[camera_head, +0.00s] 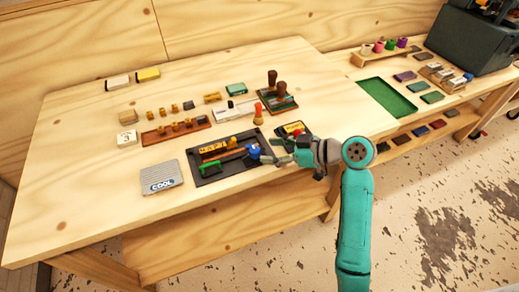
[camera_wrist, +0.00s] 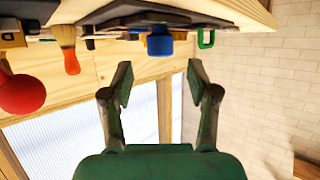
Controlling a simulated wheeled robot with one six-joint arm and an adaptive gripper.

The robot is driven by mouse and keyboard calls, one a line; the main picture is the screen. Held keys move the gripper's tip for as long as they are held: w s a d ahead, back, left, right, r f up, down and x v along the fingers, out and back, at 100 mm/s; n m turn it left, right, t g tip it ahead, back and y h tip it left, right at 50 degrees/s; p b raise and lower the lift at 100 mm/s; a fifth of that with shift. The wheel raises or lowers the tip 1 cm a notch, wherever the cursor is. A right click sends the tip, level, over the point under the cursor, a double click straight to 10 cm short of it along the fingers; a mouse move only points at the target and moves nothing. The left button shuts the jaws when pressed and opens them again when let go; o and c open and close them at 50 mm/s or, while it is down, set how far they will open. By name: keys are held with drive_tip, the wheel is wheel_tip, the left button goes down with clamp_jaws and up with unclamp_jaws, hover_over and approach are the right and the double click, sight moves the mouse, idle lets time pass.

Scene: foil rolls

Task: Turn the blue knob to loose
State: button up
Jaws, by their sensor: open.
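The blue knob (camera_head: 254,150) sits at the right end of a black fixture (camera_head: 233,182) near the front of the table. The fixture also carries yellow blocks, an orange-brown bar and a green handle (camera_head: 210,168). My gripper (camera_head: 272,152) is just right of the knob, with its fingers pointing at it. In the wrist view the knob (camera_wrist: 160,41) is ahead of my open gripper (camera_wrist: 158,80), roughly centred between the fingertips and beyond them. Nothing is between the fingers. The knob's setting cannot be read.
A grey "COOL" pad (camera_head: 161,178) lies left of the fixture. An orange-red upright tool (camera_head: 258,114) and a small black-and-yellow box (camera_head: 292,129) stand close behind my gripper. A green tray (camera_head: 387,97) lies at right. The table's front-left area is bare.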

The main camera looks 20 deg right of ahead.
drive_tip(key=v, duration=0.6)
idle(0.5)
